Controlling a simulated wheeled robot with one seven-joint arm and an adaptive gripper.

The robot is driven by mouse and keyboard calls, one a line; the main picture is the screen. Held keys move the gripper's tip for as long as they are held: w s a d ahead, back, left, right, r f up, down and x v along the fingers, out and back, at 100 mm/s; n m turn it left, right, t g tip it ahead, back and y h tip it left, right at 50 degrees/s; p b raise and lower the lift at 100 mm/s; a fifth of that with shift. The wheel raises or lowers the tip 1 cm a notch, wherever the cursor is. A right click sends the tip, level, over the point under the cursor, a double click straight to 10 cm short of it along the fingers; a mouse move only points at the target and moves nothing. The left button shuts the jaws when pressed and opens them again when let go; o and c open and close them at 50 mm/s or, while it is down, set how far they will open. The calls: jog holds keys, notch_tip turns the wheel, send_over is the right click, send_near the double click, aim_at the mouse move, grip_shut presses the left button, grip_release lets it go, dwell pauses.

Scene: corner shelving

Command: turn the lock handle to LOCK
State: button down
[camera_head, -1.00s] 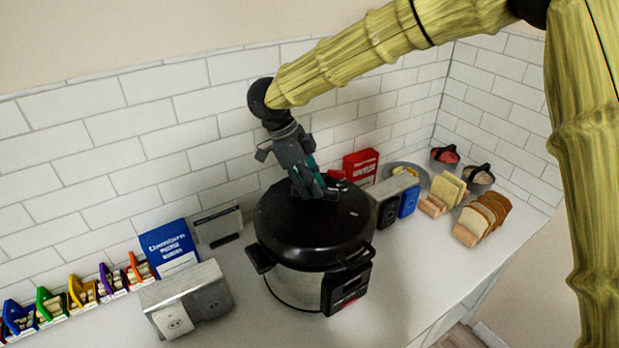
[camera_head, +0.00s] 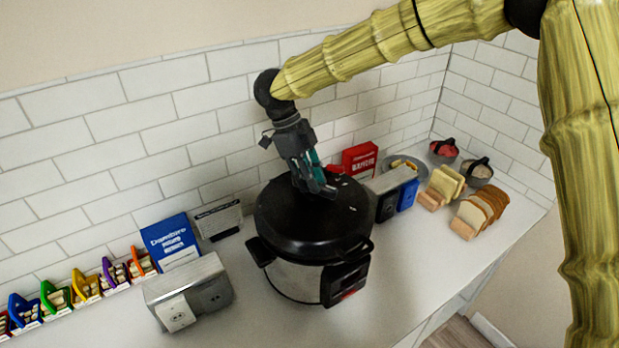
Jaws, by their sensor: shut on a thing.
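A pressure cooker (camera_head: 300,235) with a black domed lid and a steel body stands on the white counter. My gripper (camera_head: 318,192) is at the top of the lid, pointing down and tilted. It is shut on the lock handle, which is mostly hidden by the fingers. Small pale marks (camera_head: 351,209) show on the lid to the right of the fingers; their lettering is too small to read. A red piece (camera_head: 335,170) shows just behind the gripper.
A grey double socket box (camera_head: 205,290) and a blue box (camera_head: 170,241) stand left of the cooker. Tiled walls close off the back.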

jog(key=c, duration=1.3)
grip_release()
jog(key=shift+d, duration=0.25)
jog(key=shift+a, duration=0.15)
jog(key=shift+a+r, duration=0.1)
jog(key=shift+r, duration=0.1)
jog(key=v, duration=1.1)
jog(key=shift+r, duration=0.3)
